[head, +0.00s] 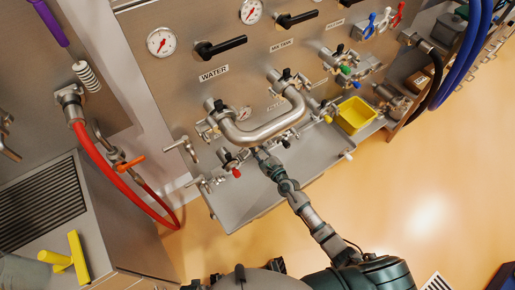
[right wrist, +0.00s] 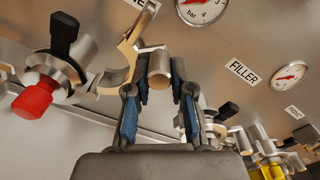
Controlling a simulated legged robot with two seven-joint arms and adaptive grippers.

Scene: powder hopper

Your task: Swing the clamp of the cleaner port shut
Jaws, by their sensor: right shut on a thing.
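The right gripper (right wrist: 158,88) has its two blue-padded fingers either side of a short metal cylinder (right wrist: 159,64), which looks like the handle of the clamp. An open, curved brass-coloured clamp jaw (right wrist: 127,62) stands to the left of the fingers. Left of it is a metal port with a red knob (right wrist: 32,98) and a black lever (right wrist: 66,35). In the head view the right gripper (head: 257,152) is just below the bent steel pipe, and the red knob (head: 236,173) is lower left of it. The clamp is too small to make out there. The left gripper is not seen.
The bent steel pipe (head: 262,134) is close above the right gripper. A steel tray (head: 262,192) lies below, with a yellow bin (head: 355,115) at its right. Other valves (right wrist: 262,145) stand right of the fingers. The floor (head: 400,200) at right is clear.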

